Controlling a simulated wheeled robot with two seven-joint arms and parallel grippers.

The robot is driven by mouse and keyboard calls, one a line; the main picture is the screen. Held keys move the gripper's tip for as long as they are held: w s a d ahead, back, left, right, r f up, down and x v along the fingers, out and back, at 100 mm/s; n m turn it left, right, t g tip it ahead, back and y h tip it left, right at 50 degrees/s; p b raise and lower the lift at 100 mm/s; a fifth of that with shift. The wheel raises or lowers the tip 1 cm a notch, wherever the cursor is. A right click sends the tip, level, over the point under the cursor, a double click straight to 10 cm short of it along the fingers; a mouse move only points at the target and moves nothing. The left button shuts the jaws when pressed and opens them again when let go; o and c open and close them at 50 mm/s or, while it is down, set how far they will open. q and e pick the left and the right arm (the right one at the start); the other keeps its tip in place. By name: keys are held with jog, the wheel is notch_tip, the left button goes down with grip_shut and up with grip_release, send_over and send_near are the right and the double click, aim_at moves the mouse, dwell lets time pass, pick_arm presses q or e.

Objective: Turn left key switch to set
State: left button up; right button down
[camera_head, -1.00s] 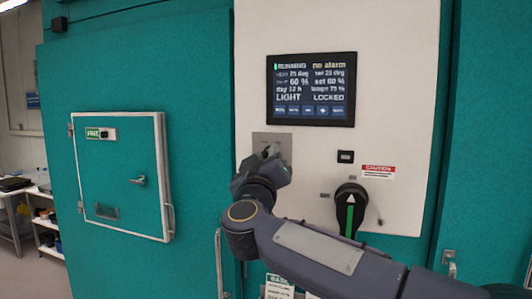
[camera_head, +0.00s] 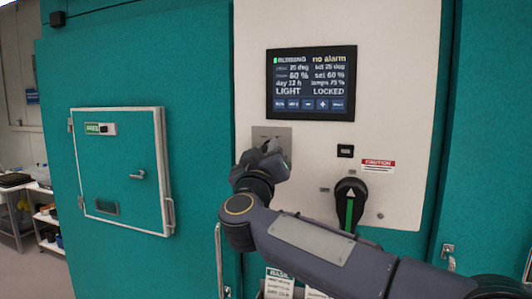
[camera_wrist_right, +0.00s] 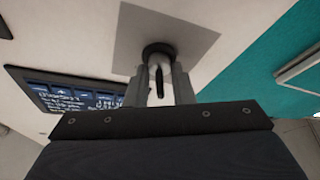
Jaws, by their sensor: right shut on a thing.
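The key switch sits on a grey metal plate (camera_head: 285,133) on the white panel, below the display; the plate also shows in the right wrist view (camera_wrist_right: 205,38). My right gripper (camera_head: 266,150) is at the plate and hides most of the switch. In the right wrist view, the gripper's fingers (camera_wrist_right: 160,85) are shut on the key (camera_wrist_right: 158,72), which stands in a dark round socket (camera_wrist_right: 158,48). The display (camera_head: 311,84) reads "LIGHT" and "LOCKED". My left gripper is not in view.
A black rotary handle (camera_head: 350,200) with a green stripe is at the lower right of the panel, under a small black square (camera_head: 345,151) and a red caution label (camera_head: 378,166). A small teal door (camera_head: 122,170) with a lever handle is at the left.

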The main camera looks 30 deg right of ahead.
jog(key=m+g+h, duration=0.1)
jog(key=m, duration=0.2)
jog(key=m+g+h+b, duration=0.1)
jog(key=m, duration=0.2)
jog(key=m+g+h, duration=0.1)
jog(key=m, duration=0.1)
jog(key=shift+a+f+m+b, duration=0.1)
jog(key=shift+m+b, duration=0.2)
jog(key=shift+m, duration=0.1)
jog(key=m+g+h, duration=0.1)
jog(key=m, duration=0.2)
jog(key=m+g+h, duration=0.1)
jog(key=m+g, duration=0.1)
jog(key=m, duration=0.1)
jog(key=shift+m+b, duration=0.4)
jog(key=c, duration=1.6)
grip_release()
jog(key=shift+s+a+f, duration=0.1)
jog(key=shift+a, duration=0.15)
jog(key=b+v, duration=0.2)
jog(key=v, duration=0.5)
jog(key=shift+a+b, duration=0.1)
jog(key=shift+b, duration=0.2)
